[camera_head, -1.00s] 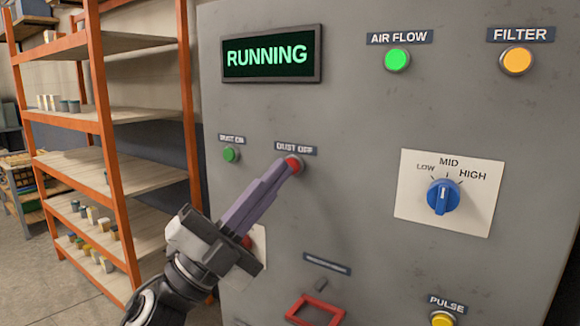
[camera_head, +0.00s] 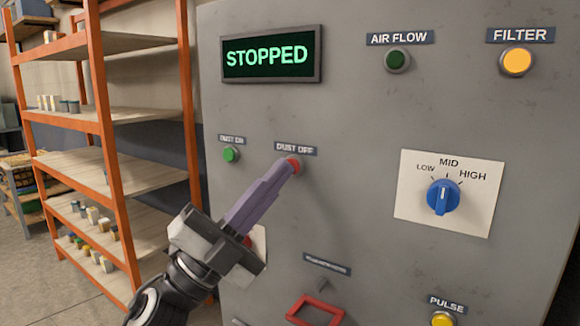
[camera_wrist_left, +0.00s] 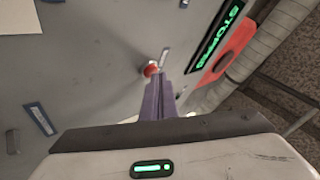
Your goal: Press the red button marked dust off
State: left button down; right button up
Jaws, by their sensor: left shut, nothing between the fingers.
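The red button (camera_head: 294,165) sits under the "DUST OFF" label (camera_head: 295,149) on the grey panel. My left gripper (camera_head: 287,168) is shut and empty, its purple fingers reaching up to the button, with the tips at its face and covering part of it. In the left wrist view the red button (camera_wrist_left: 151,69) shows just beyond the fingertips (camera_wrist_left: 158,84). The display (camera_head: 271,54) reads "STOPPED". The air flow lamp (camera_head: 397,60) is dark green. My right gripper is not in view.
A green "DUST ON" button (camera_head: 231,155) is to the left. A blue knob (camera_head: 443,197) is on the right, below a lit amber filter lamp (camera_head: 517,61). A red frame-shaped handle (camera_head: 314,311) is below. Orange shelving (camera_head: 112,150) stands at left.

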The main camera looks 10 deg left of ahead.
pick_arm(q)
jog(key=shift+s+a, duration=0.25)
jog(key=shift+s, duration=0.3)
jog(key=shift+s, duration=0.1)
jog(key=s, duration=0.1)
jog(key=s+a, duration=0.1)
jog(key=s, duration=0.2)
jog(key=shift+s+a, duration=0.3)
jog(key=shift+a, duration=0.05)
dwell(0.3)
